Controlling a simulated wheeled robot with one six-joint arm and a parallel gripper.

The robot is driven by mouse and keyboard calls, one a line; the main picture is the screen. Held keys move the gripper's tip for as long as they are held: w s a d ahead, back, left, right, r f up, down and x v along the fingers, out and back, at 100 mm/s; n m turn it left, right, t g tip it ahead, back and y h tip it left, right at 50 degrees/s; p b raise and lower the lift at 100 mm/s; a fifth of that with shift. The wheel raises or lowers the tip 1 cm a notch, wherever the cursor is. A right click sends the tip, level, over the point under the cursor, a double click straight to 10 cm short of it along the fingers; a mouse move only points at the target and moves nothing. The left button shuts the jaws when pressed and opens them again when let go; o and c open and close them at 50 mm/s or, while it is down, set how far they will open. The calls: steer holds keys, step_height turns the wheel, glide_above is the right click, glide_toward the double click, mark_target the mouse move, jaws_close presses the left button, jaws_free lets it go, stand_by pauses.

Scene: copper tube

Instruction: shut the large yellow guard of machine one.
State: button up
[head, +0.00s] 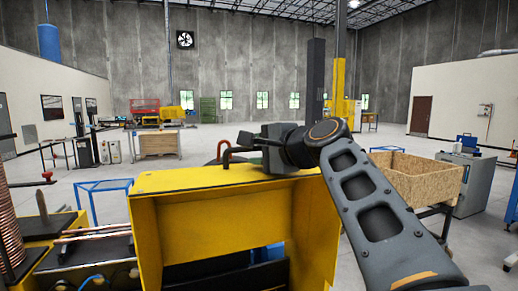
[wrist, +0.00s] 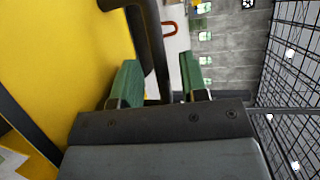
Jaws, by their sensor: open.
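The large yellow guard (head: 235,182) of machine one stands in the lower middle of the head view, a box-like hood with its hollow side facing me. In the wrist view its yellow panel (wrist: 75,60) fills the left side. A black bar handle (wrist: 148,40) runs beside the panel and passes between my fingers. My gripper (head: 243,152) is at the guard's top edge, open, with its green-padded fingers (wrist: 157,66) on either side of the bar. A gap shows between the bar and the right finger; contact at the left finger is unclear. My gripper partly hides the handle in the head view.
Copper coil (head: 8,215) and copper tubes (head: 95,234) lie left of the guard. A wooden crate (head: 420,178) on a cart stands right, near my arm. A red hooked bar (wrist: 170,27) shows beyond the fingers. Open floor lies behind the machine.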

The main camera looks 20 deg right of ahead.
jaws_close()
stand_by(0.5)
